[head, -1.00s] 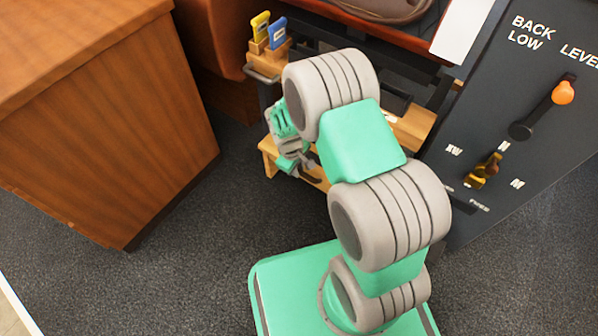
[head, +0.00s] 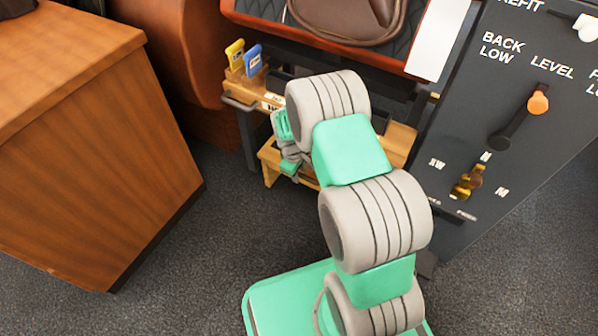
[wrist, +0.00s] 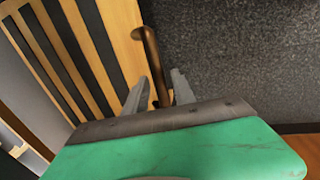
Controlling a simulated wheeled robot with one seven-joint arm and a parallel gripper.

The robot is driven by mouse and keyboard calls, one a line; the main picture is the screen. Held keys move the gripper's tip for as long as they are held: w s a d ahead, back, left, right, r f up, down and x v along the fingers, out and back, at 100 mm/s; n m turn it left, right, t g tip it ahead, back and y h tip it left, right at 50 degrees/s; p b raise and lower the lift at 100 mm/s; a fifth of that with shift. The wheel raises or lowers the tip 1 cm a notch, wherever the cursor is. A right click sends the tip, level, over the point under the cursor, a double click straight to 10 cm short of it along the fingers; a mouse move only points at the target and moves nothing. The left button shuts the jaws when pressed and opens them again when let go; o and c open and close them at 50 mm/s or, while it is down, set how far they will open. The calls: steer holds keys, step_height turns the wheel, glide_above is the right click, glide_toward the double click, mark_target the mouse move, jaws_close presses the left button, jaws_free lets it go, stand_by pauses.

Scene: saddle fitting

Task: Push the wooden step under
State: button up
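The wooden step (head: 268,163) is a light wood bench low on the floor, beneath the dark frame, partly hidden behind my arm. In the wrist view its slatted top (wrist: 85,50), with black strips between pale slats, fills the upper left. A brown bent handle (wrist: 151,50) stands out along its edge. My gripper (wrist: 158,88) has its two grey fingers apart, with the handle's shaft between them; a gap shows, and I cannot tell whether either finger touches it. In the head view my gripper (head: 289,162) is beside the step, its fingertips unclear.
A wooden cabinet (head: 100,150) stands at the left. A dark panel with levers (head: 500,130) stands at the right. Above the step is a red-edged bench with a brown saddle (head: 350,18); a holder with yellow and blue tags (head: 245,70) is beside it. Grey carpet (head: 215,230) is clear.

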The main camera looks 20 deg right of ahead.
steer(key=shift+o, duration=0.7)
steer(key=shift+r, duration=0.1)
step_height(320, 180, up, 7)
steer(key=s+a+p, duration=0.1)
steer(key=p, duration=0.2)
steer(key=shift+r, duration=0.2)
steer(key=shift+a, duration=0.1)
